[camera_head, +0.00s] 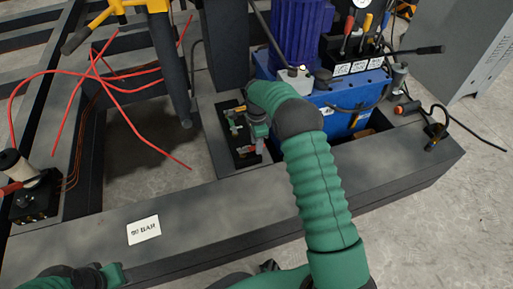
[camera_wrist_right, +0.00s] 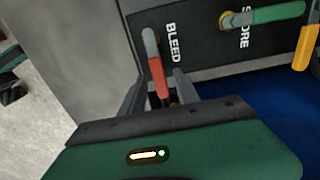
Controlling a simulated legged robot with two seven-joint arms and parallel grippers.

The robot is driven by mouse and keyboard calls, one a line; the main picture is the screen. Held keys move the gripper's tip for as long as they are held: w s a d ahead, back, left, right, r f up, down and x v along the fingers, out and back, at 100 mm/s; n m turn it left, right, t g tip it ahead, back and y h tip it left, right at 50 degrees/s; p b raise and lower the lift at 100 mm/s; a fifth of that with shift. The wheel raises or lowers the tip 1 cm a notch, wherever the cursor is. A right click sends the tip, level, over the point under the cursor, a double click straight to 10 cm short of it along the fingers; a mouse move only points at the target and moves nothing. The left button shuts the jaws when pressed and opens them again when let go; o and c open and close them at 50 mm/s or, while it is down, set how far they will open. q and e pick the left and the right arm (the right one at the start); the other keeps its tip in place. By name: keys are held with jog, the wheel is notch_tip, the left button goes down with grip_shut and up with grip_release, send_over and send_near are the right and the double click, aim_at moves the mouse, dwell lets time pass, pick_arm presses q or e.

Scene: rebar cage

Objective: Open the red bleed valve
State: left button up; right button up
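The red bleed valve handle (camera_wrist_right: 156,76) hangs from a grey pivot beside the white word BLEED on a dark panel (camera_wrist_right: 190,50) in the right wrist view. My right gripper (camera_wrist_right: 160,88) has its two grey fingers apart, one on each side of the red handle. I see gaps between the handle and the fingers; its lower end is partly hidden by the gripper body. In the head view my right gripper (camera_head: 254,130) is over the small black valve panel (camera_head: 240,150) and covers part of it. Part of my left arm (camera_head: 95,276) shows at the bottom left; its fingertips are not clear.
A green-handled STORE valve (camera_wrist_right: 277,14) and a yellow handle (camera_wrist_right: 305,46) are right of the bleed valve. A blue pump unit (camera_head: 340,105) stands right of the panel. Red rods or cables (camera_head: 130,125) cross the left. A 90 BAR card (camera_head: 143,230) lies on the front beam.

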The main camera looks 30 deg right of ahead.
jog(key=shift+a, duration=0.1)
jog(key=shift+c, duration=0.9)
grip_shut()
dwell(0.5)
